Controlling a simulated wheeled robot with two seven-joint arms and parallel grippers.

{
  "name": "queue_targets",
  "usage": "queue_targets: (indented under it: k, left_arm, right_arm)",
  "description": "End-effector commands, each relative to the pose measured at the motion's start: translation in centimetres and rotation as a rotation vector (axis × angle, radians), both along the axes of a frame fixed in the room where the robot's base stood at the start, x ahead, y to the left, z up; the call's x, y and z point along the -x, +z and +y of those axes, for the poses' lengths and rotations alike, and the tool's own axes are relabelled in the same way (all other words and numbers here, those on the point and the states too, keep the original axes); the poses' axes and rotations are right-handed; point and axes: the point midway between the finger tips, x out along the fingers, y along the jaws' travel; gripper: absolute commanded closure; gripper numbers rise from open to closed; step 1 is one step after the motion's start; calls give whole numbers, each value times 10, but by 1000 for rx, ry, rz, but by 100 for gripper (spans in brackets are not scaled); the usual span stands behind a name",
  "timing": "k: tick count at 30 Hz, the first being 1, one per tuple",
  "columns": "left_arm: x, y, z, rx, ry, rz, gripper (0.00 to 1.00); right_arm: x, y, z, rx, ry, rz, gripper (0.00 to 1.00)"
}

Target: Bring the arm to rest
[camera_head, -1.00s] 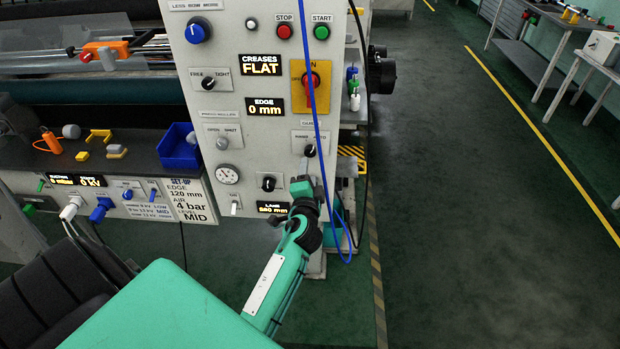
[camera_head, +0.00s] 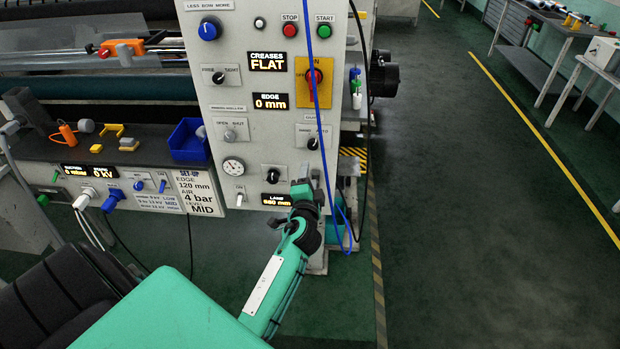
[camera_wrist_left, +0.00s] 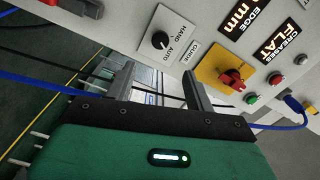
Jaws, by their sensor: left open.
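My left gripper (camera_head: 304,188) is in front of the lower right part of the grey control panel (camera_head: 236,120). My green left arm reaches up from the bottom of the head view. My right gripper is not in view.
A blue cable (camera_head: 318,120) hangs down the panel and loops close beside my gripper. A red switch on a yellow plate (camera_head: 312,84) sits above the guard knob. A blue bin (camera_head: 188,141) stands on the dark bench at left. The floor at right is open.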

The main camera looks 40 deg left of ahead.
Motion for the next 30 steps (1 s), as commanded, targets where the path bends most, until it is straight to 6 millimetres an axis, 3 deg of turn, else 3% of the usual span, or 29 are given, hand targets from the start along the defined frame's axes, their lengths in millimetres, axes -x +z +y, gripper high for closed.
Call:
queue_targets:
  k: [8, 11, 13, 17, 22, 26, 30]
  left_arm:
    - [0, -1, 0, 2, -1, 2, 46]
    - [-1, -18, -5, 23, -15, 25, 46]
    - [-2, -46, -12, 63, -38, 61, 46]
    - [6, -129, -34, 188, -94, 173, 46]
    - [43, -251, -68, 385, -140, 344, 46]
    - [91, -337, -91, 534, -140, 472, 46]
    - [159, -419, -110, 685, -105, 608, 46]
  right_arm:
    - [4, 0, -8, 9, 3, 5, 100]
    - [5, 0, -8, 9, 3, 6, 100]
    - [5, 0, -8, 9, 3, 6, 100]
    - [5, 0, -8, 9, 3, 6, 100]
    - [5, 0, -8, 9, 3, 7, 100]
    - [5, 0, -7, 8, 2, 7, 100]
    - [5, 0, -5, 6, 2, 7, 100]
